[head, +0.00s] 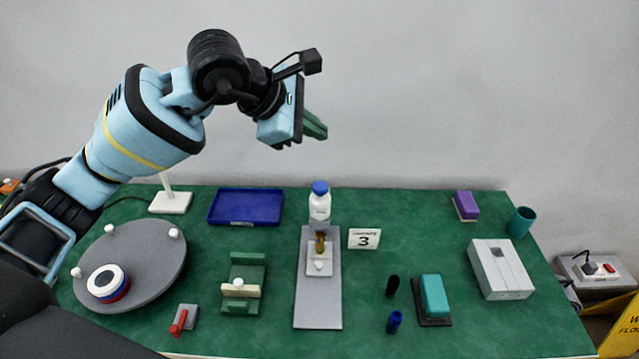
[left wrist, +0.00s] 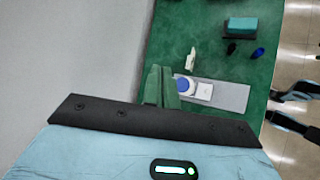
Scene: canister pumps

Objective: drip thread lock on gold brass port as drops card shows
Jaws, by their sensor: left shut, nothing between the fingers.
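A white bottle with a blue cap (head: 320,203) stands upright at the back end of a grey plate (head: 318,303); its cap also shows in the left wrist view (left wrist: 184,86). A small gold-brown port (head: 320,243) stands on a pale block on that plate, in front of the bottle. A white card (head: 364,239) right of it reads 3; its smaller print is unclear. My left gripper (head: 316,126) has green fingers, shut and empty, raised above the table's back edge, above the bottle. My right gripper does not show.
A round grey tray (head: 150,262) with a striped ring lies left, near a blue tray (head: 246,206) and a green cradle (head: 243,284). A teal block (head: 434,295), two small caps, a grey box (head: 500,268), a purple block (head: 466,205) and a teal cup (head: 521,221) are right.

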